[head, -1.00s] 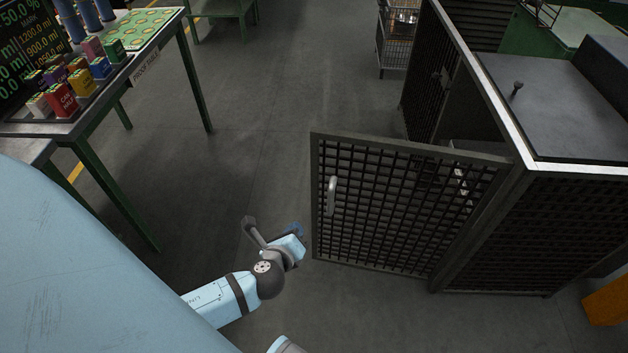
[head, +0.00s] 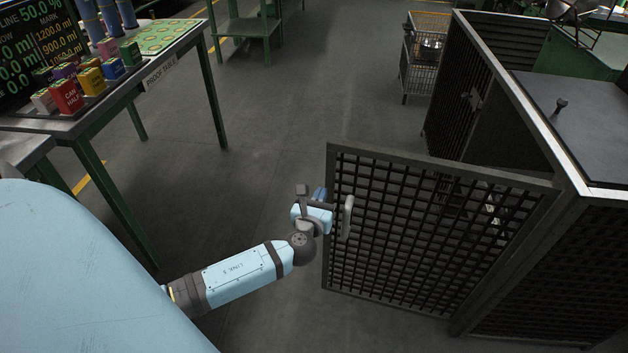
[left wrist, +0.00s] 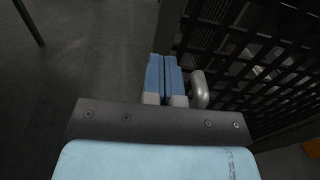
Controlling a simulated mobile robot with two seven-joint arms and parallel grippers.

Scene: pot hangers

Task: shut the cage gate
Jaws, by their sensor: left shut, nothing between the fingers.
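The cage gate (head: 420,235) is a dark mesh panel in a metal frame. It stands swung open, hinged on the right at the cage (head: 560,270), with its free edge toward the left. A pale upright handle (head: 347,217) sits near that free edge. My left gripper (head: 320,195) is shut and empty, just left of the handle. In the left wrist view its blue fingers (left wrist: 164,76) are together, with the handle (left wrist: 199,90) close on their right; I cannot tell whether they touch. My right gripper is not in view.
A green-legged table (head: 180,65) with coloured boxes stands at the left. A wire cart (head: 424,60) stands at the back, near the cage. The grey floor (head: 290,100) between table and gate is clear.

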